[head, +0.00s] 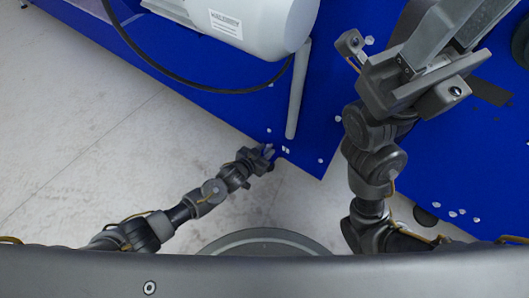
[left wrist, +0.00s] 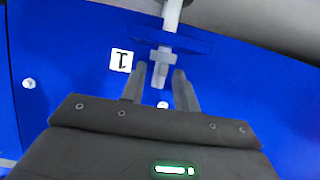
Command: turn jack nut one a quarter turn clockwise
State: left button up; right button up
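Jack nut one (left wrist: 163,56) is a pale grey nut on an upright-looking threaded rod, beside a white label (left wrist: 121,61) marked "1" in the left wrist view. My left gripper (left wrist: 160,72) is open, with its two dark fingers apart. The fingertips lie on either side of the rod's lower end, just below the nut in the picture; whether they touch it I cannot tell. In the head view my left gripper (head: 266,153) is at the blue machine's lower edge and hides the nut.
The blue machine frame (head: 325,110) carries a grey motor-like cylinder (head: 262,25) and a grey post (head: 298,92). A black cable (head: 170,72) runs along it. Several small bolts dot the blue surface. Pale floor (head: 70,140) is open at the left.

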pick_arm(q)
grip_shut()
